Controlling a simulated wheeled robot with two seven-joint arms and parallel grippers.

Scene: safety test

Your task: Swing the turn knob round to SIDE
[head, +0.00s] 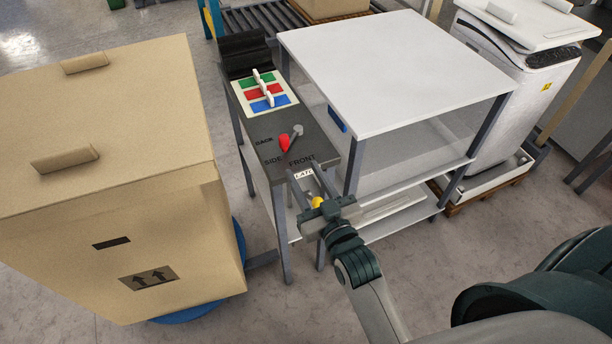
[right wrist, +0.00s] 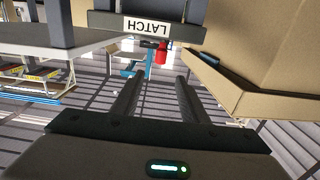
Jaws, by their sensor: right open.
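The turn knob (head: 285,142) has a red end and a grey part, and stands on the dark top of a narrow stand. The words BACK, SIDE and FRONT are printed around it. Its red end is on the left, nearest BACK and SIDE; I cannot tell exactly where it points. My right gripper (head: 305,170) is open and empty at the stand's front edge, short of the knob, by the LATCH label (head: 304,174). Its fingers (right wrist: 157,76) also show in the wrist view. My left gripper is not in view.
A large cardboard box (head: 100,215) stands close on the left. A white-topped table (head: 395,65) adjoins the stand on the right. A panel with coloured squares and white switches (head: 265,92) lies behind the knob. A yellow round part (head: 317,202) shows by the gripper's base.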

